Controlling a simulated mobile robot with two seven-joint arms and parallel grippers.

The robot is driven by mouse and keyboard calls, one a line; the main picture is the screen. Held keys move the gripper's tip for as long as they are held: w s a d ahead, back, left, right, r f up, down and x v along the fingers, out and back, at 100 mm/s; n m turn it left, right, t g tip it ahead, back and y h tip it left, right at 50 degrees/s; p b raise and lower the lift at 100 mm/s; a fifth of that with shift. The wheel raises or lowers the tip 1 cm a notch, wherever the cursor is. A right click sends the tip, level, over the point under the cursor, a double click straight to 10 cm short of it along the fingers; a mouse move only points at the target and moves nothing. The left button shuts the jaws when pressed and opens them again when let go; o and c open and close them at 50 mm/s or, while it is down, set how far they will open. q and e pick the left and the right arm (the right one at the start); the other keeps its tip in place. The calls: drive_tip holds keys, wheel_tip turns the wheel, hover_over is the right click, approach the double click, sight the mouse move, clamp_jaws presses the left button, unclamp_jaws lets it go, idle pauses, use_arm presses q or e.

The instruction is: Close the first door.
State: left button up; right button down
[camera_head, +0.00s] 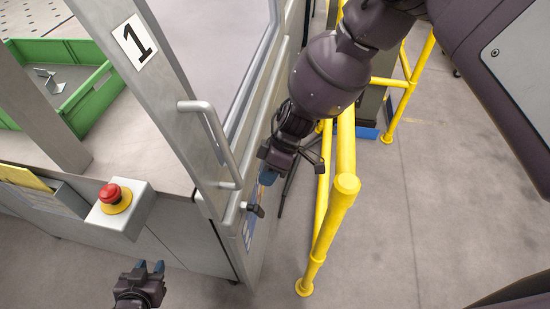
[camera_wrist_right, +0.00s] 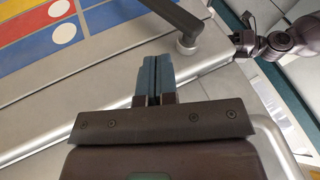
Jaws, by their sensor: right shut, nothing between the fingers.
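The door marked 1 (camera_head: 178,75) stands at the middle left in the head view, with a grey frame and a glass pane. A bar handle (camera_head: 222,150) is on its frame. How far it stands open is hard to tell. My right gripper (camera_head: 266,178) is shut and empty, at the right side of the door's edge; whether it touches is unclear. Its blue fingers (camera_wrist_right: 153,78) are pressed together in the right wrist view, over a pale metal surface. My left gripper (camera_head: 149,267) is open and empty at the bottom of the head view, below the emergency stop.
A red emergency stop button (camera_head: 112,196) sits on a box on the machine front. A green crate (camera_head: 88,95) with a metal part stands on the machine table. A yellow railing (camera_head: 345,195) stands close right of my right gripper. Grey floor lies open at right.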

drive_tip(key=s, duration=0.1)
drive_tip(key=s+f, duration=0.1)
drive_tip(key=s+a+p, duration=0.1)
drive_tip(key=shift+s+a+f, duration=0.1)
drive_tip(key=shift+s+f, duration=0.3)
idle(0.3)
